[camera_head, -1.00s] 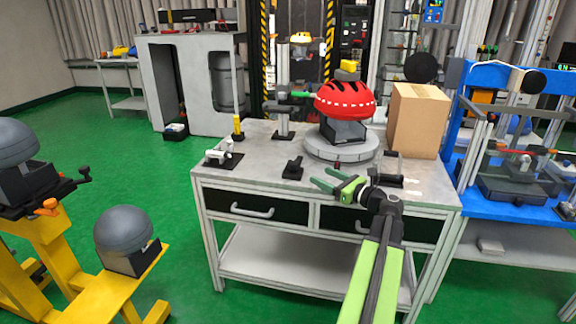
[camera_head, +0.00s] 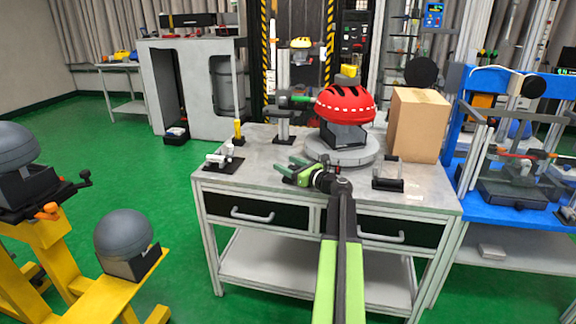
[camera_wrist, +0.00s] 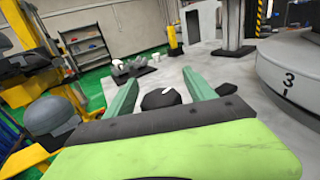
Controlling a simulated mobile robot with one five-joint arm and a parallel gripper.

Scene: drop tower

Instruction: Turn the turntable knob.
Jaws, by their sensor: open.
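The turntable (camera_head: 312,150) is a round grey disc on the grey workbench. It carries a red helmet (camera_head: 345,103) on a dark headform. In the wrist view, the turntable rim (camera_wrist: 262,75) bears the number 3. The black turntable knob (camera_wrist: 155,101), with a white pointer mark, sits between my fingers in the wrist view, near the palm edge. I cannot tell whether they touch it. My gripper (camera_head: 289,167) is open at the turntable's front left, with green fingers pointing left; it also shows in the wrist view (camera_wrist: 160,84). In the head view my gripper hides the knob.
A cardboard box (camera_head: 418,125) stands right of the turntable. A clear stand on a black base (camera_head: 388,184) is near the bench's front right. A white clamp on a dark plate (camera_head: 222,163) lies at left. A grey post (camera_head: 283,110) stands behind.

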